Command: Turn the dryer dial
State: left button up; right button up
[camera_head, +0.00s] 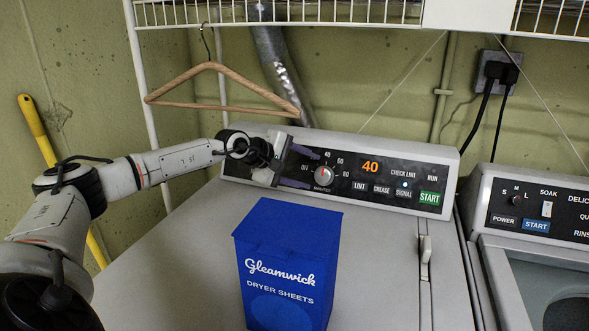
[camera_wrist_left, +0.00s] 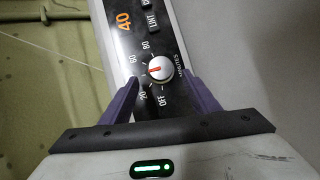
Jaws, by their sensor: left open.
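The dryer dial (camera_head: 323,176) is a round silver knob with a red pointer mark on the dryer's black control panel (camera_head: 368,172). Numbers and OFF ring it, and an orange 40 shows on the display to its right. My left gripper (camera_head: 305,169) is open just left of the dial in the head view. In the left wrist view the dial (camera_wrist_left: 160,69) sits between and slightly beyond the purple fingertips (camera_wrist_left: 160,87); I cannot tell whether they touch it. My right gripper is not in view.
A blue dryer sheets box (camera_head: 286,265) stands on the dryer top (camera_head: 180,270), in front of the panel. A wooden hanger (camera_head: 222,85) hangs above my left arm from the wire shelf (camera_head: 300,14). A washer (camera_head: 530,215) stands to the right.

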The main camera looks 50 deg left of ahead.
pick_arm(q)
jog(key=shift+b+v, duration=0.8)
jog(key=shift+v, duration=2.15)
